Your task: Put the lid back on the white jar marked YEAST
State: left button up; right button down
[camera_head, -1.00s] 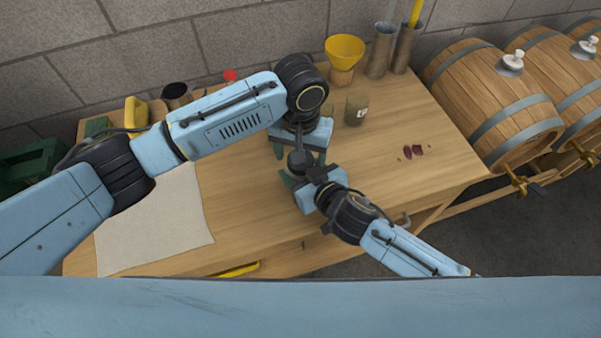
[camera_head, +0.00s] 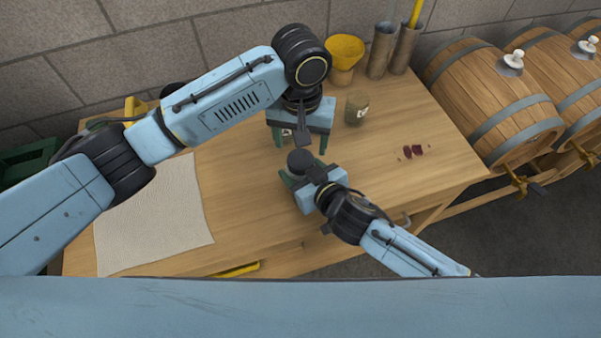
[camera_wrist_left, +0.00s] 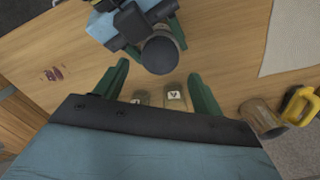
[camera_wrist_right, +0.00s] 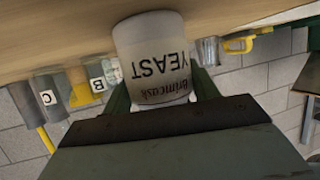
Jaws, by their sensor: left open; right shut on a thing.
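The white jar marked YEAST (camera_wrist_right: 152,62) fills the middle of the right wrist view, its base at the tabletop. My right gripper (camera_head: 296,186) is shut around its sides. A dark round lid (camera_head: 300,161) sits over the jar's place at the right gripper and hides the jar in the head view. The lid also shows in the left wrist view (camera_wrist_left: 160,55); whether it is fully seated cannot be told. My left gripper (camera_head: 301,146) is open and empty. Its fingers are just behind and above the lid, apart from it.
Glass jars stand behind, one marked C (camera_head: 357,110). A yellow funnel (camera_head: 345,48) and metal cylinders (camera_head: 380,50) are at the back. A pale cloth (camera_head: 155,215) lies left. Dark red stains (camera_head: 413,151) mark the otherwise clear right side. Barrels (camera_head: 495,95) stand beyond.

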aim_at(301, 159)
pick_arm(q)
notch_tip(301, 159, up, 3)
jog(key=n, duration=0.6)
jog(key=shift+f, duration=3.95)
jog(key=c, duration=1)
jog(key=m, duration=0.6)
jog(key=shift+m, duration=0.4)
